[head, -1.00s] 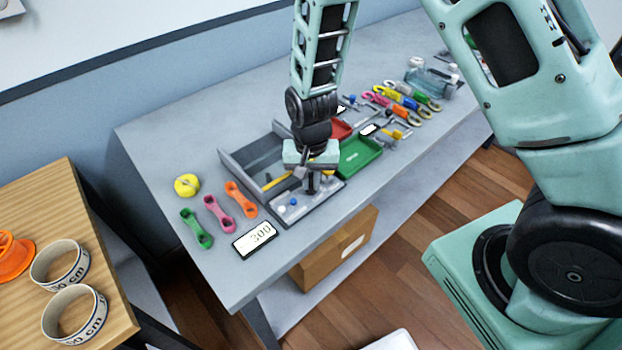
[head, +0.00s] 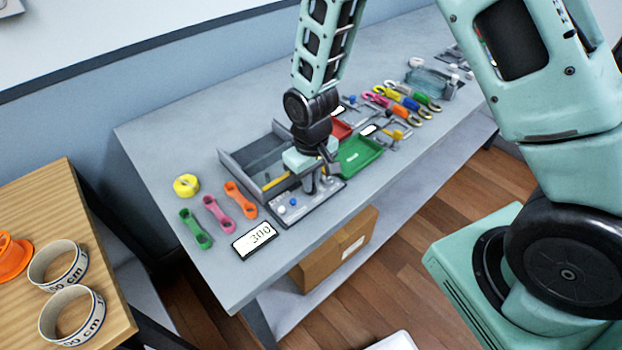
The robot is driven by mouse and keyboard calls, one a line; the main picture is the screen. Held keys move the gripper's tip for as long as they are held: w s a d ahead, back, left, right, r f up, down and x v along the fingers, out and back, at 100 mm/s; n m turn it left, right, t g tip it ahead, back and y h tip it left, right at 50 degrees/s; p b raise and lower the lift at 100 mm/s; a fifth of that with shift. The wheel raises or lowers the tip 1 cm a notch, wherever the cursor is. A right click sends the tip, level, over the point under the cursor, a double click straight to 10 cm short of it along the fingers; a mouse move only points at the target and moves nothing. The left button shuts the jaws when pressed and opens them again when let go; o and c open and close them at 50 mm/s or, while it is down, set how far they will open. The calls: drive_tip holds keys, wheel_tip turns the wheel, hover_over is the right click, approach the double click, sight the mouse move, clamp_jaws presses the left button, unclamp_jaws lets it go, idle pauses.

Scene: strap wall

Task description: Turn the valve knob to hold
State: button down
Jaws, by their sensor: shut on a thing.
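A grey valve plate (head: 287,212) lies near the front edge of the grey bench, with a blue and a whitish small round part on its left end. My gripper (head: 316,186) points down over the right half of this plate. It is shut on the valve knob, which my fingers mostly hide, so I cannot read its position. A small white display (head: 254,240) left of the plate shows a number that looks like -200, partly blurred.
A grey tray (head: 240,177) stands behind the plate and a green bin (head: 359,154) to its right. Green, pink and orange straps (head: 241,200) and a yellow roll (head: 186,186) lie to the left. Several coloured tools (head: 402,100) lie farther right.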

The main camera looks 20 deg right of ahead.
idle(0.3)
drive_tip(key=c, duration=1.5)
unclamp_jaws()
wheel_tip(320, 180, up, 18)
drive_tip(key=b, duration=0.1)
drive_tip(key=shift+f+b, duration=0.25)
drive_tip(key=shift+b, duration=0.05)
drive_tip(key=s+a+n, duration=0.2)
drive_tip(key=s+a, duration=0.1)
drive_tip(key=s, duration=0.7)
drive_tip(key=s+a+r+n, duration=0.1)
drive_tip(key=s+a+n, duration=0.1)
drive_tip(key=s, duration=0.9)
drive_tip(key=shift+a+r+y, duration=0.2)
drive_tip(key=shift+a+y, duration=0.1)
drive_tip(key=shift+a, duration=0.2)
